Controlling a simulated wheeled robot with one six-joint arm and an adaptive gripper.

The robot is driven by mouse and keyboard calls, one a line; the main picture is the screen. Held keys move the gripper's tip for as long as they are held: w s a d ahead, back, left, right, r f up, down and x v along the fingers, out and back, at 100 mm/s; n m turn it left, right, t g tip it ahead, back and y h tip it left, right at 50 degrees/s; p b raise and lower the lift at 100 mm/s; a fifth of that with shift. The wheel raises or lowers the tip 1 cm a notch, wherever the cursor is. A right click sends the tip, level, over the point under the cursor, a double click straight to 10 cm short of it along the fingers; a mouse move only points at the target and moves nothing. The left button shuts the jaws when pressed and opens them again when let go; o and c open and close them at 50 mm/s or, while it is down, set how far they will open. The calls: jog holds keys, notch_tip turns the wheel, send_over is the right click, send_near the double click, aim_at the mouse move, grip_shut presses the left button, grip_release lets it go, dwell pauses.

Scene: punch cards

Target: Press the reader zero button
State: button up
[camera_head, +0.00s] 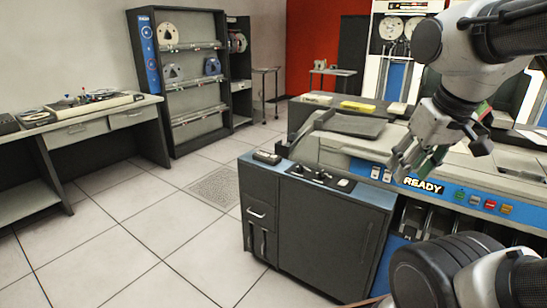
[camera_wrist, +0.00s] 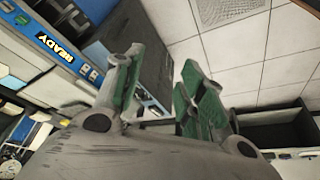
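The reader's blue front panel (camera_head: 355,167) carries a lit READY sign (camera_head: 423,186), which also shows in the wrist view (camera_wrist: 55,47). To its right is a row of coloured buttons (camera_head: 482,202); to its left are two small pale buttons (camera_head: 381,174), also in the wrist view (camera_wrist: 88,72). The lettering on the buttons is too small to read, so I cannot tell which is zero. My gripper (camera_head: 414,165) is in front of or above the panel near READY. In the wrist view (camera_wrist: 163,60), its green-padded fingers are apart and nothing is between them.
A dark cabinet (camera_head: 320,225) with small controls on top stands left of the panel. A grey tray (camera_head: 350,125) lies behind. A side desk (camera_head: 75,130) and a tape rack (camera_head: 190,75) stand at the left. The tiled floor (camera_head: 150,220) between is clear.

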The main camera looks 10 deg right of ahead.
grip_shut()
dwell(1.1)
